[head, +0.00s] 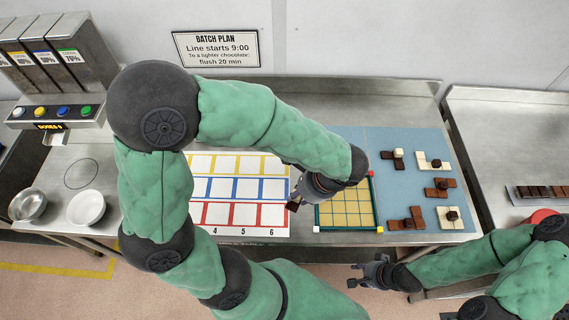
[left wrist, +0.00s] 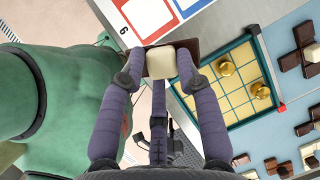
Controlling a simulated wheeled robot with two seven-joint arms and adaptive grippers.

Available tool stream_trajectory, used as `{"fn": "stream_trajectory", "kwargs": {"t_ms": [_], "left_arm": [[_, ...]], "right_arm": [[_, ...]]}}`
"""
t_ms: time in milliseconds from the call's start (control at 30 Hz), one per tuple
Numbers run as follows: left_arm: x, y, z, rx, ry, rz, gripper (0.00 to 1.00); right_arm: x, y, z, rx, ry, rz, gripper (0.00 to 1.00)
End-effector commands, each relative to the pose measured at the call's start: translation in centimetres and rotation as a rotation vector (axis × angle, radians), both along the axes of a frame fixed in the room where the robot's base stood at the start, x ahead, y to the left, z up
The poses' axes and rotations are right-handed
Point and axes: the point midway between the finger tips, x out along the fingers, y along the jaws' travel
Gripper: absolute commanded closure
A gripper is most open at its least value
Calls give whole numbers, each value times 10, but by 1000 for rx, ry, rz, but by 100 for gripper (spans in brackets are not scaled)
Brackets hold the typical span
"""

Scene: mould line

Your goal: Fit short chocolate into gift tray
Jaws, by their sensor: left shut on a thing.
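My left gripper (head: 296,202) is shut on a chocolate, a dark brown bar with a cream-white knob (left wrist: 161,61), seen between its purple fingers in the left wrist view. Only a small dark part of it (head: 292,206) shows in the head view. The gift tray (head: 372,208), a yellow grid in a dark green frame, lies just right of the held chocolate. It also shows in the left wrist view (left wrist: 231,121), with two gold knobs on its grid. My arm hides part of the tray in the head view. My right gripper (head: 353,275) looks open and empty, in front of the table.
Several brown and cream chocolates (head: 440,187) lie on a blue mat (head: 389,147) right of the tray. A white board (head: 240,172) with yellow, blue and red numbered cells lies left of the tray. Two bowls (head: 86,206) stand far left. A second table (head: 490,130) stands at right.

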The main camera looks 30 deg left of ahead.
Motion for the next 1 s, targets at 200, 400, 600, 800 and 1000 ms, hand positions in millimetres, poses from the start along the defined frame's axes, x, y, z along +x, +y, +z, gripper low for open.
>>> {"fn": "stream_trajectory", "kwargs": {"t_ms": [200,400,600,800,1000], "left_arm": [[36,13,-19,1,4,8,100],[76,26,-38,0,3,7,100],[104,36,-70,1,5,6,100],[120,41,-88,0,1,5,100],[127,43,-96,0,1,5,100]], "right_arm": [[0,0,-7,0,0,0,60],[0,0,-12,0,0,0,60],[0,0,-20,0,0,0,60],[0,0,-23,0,0,0,60],[0,0,-25,0,0,0,60]]}}
